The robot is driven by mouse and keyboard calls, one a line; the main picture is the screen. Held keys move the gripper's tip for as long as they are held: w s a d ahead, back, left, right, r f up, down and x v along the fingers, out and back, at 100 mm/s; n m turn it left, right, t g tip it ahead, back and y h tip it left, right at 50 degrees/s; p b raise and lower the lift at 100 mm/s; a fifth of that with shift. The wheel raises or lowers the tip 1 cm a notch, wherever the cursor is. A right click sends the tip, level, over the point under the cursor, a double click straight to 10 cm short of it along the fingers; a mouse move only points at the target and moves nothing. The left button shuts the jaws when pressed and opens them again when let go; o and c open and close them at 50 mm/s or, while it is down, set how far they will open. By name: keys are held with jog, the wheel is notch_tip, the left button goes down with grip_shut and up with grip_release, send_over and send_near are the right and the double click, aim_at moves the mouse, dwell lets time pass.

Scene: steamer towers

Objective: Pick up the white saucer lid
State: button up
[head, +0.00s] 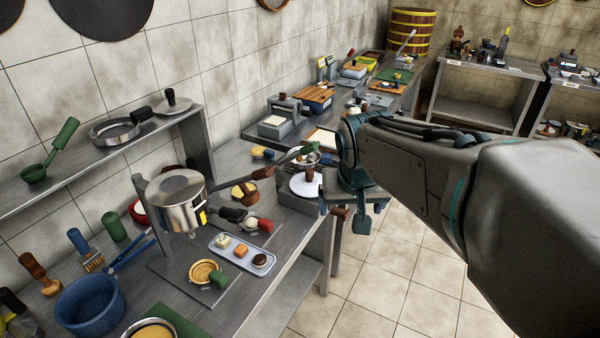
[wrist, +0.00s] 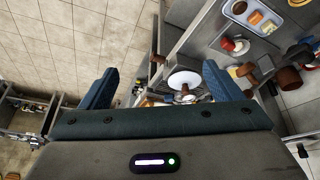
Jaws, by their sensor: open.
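The white saucer lid (head: 299,187) is a round white disc with a brown knob, at the right edge of the counter in the head view. In the wrist view the white saucer lid (wrist: 178,78) shows between the two fingers, a little right of the middle, with its brown knob toward me. My gripper (head: 352,207) is just right of the lid in the head view, apart from it. Its two blue fingers are spread wide in the wrist view (wrist: 162,84), with nothing held. What lies under the lid is hard to make out.
Brown- and red-handled tools (head: 265,225) lie near the lid. A grey scale (head: 274,127) is behind. The tiled floor (head: 400,270) at the right is clear.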

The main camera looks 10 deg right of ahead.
jog(key=w+a+f+m+b, duration=0.1)
jog(key=w+f+b, duration=0.1)
jog(key=w, duration=1.1)
jog(key=m+t+b, duration=0.1)
jog(key=m+t, duration=0.1)
send_near(314, 179)
jog(key=p+x, duration=0.2)
jog(key=x, duration=0.4)
jog(key=shift+w+f+p, duration=0.1)
jog(key=shift+f+p, duration=0.25)
jog(key=shift+f, duration=0.05)
